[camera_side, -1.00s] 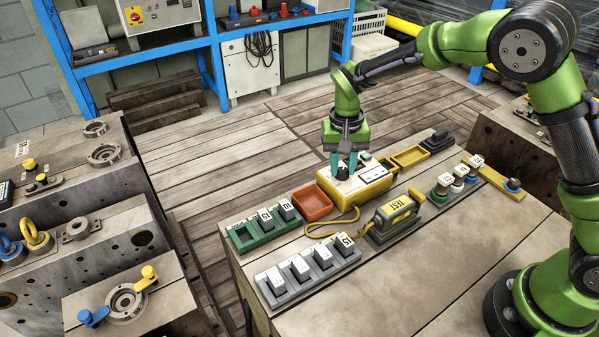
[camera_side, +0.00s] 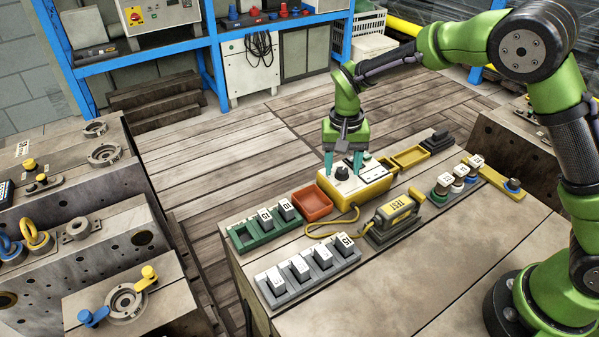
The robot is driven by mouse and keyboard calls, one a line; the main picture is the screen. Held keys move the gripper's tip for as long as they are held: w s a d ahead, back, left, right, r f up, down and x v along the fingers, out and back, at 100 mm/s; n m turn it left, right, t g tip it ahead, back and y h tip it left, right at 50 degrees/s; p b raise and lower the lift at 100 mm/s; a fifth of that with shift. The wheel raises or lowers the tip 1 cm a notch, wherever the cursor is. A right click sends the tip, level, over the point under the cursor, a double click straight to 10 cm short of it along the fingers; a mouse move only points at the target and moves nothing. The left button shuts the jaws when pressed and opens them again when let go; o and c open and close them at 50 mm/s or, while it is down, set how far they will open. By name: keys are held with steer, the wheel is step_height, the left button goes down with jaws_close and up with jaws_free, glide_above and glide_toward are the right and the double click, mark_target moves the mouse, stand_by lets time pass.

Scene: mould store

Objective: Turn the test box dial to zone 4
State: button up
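The yellow test box (camera_side: 372,198) with a pale top sits near the far edge of the bench. Its black dial (camera_side: 342,173) stands on the left part of the top. My gripper (camera_side: 342,165) is open above the box, with its teal fingers spread to either side of the dial and apart from it. The dial's pointer and zone marks are too small to read. A yellow TEST handset (camera_side: 396,208) lies in a dark cradle in front of the box, joined to it by a yellow cable (camera_side: 325,228).
A red tray (camera_side: 312,203) stands left of the box, and a yellow tray (camera_side: 411,158) right of it. A green rack (camera_side: 250,235) and a grey rack (camera_side: 290,291) hold labelled blocks. Colored, tagged plugs (camera_side: 458,173) stand at right.

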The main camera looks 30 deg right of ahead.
mark_target(340, 170)
step_height(340, 170, up, 17)
steer(key=shift+a, duration=0.2)
stand_by(0.4)
steer(key=shift+w, duration=0.15)
